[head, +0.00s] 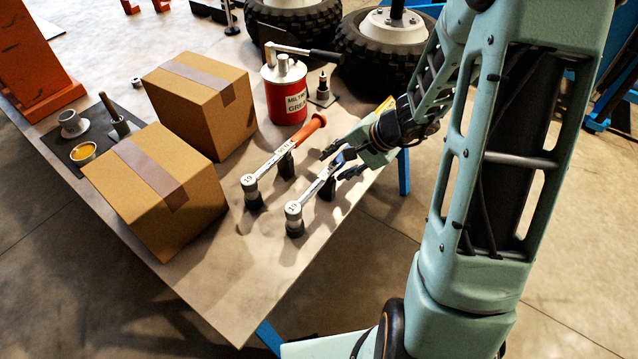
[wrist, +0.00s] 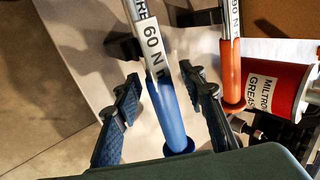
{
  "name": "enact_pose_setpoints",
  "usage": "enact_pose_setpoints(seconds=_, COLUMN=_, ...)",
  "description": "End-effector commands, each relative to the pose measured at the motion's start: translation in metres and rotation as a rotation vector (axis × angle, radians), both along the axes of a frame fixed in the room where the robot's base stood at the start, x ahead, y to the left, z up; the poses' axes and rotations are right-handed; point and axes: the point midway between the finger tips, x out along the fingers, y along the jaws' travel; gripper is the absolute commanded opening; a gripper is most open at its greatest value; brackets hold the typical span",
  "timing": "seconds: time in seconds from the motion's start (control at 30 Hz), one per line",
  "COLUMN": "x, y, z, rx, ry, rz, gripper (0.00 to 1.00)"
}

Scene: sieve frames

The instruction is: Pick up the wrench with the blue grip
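The wrench with the blue grip (head: 313,190) rests on black stands on the table, its round head towards the front. In the wrist view its blue grip (wrist: 172,118) runs between the two dark fingers of my gripper (wrist: 163,115), with a gap on each side. In the head view my gripper (head: 341,162) is at the handle end of this wrench and hides most of the blue grip. The gripper is open and not closed on anything. A second wrench with an orange-red grip (head: 311,128) lies beside it on its own stands, to the left.
A red grease can (head: 286,96) stands behind the wrenches; it also shows in the wrist view (wrist: 277,90). Two cardboard boxes (head: 205,103) (head: 157,190) stand left on the table (head: 225,290). A small metal fitting (head: 322,90) is near the can. The table's front is clear.

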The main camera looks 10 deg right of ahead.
Motion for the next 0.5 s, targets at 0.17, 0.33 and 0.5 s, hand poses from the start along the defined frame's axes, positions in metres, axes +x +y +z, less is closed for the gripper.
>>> enact_pose_setpoints(seconds=0.17, x=-0.0001, y=-0.0001, z=0.0001, rx=0.0, ry=0.0, rz=0.0, gripper=0.15)
enact_pose_setpoints(seconds=0.33, x=-0.0002, y=-0.0002, z=0.0002, rx=0.0, ry=0.0, rz=0.0, gripper=0.0)
enact_pose_setpoints(seconds=0.5, x=-0.0002, y=-0.0002, z=0.0003, rx=0.0, ry=0.0, rz=0.0, gripper=0.0)
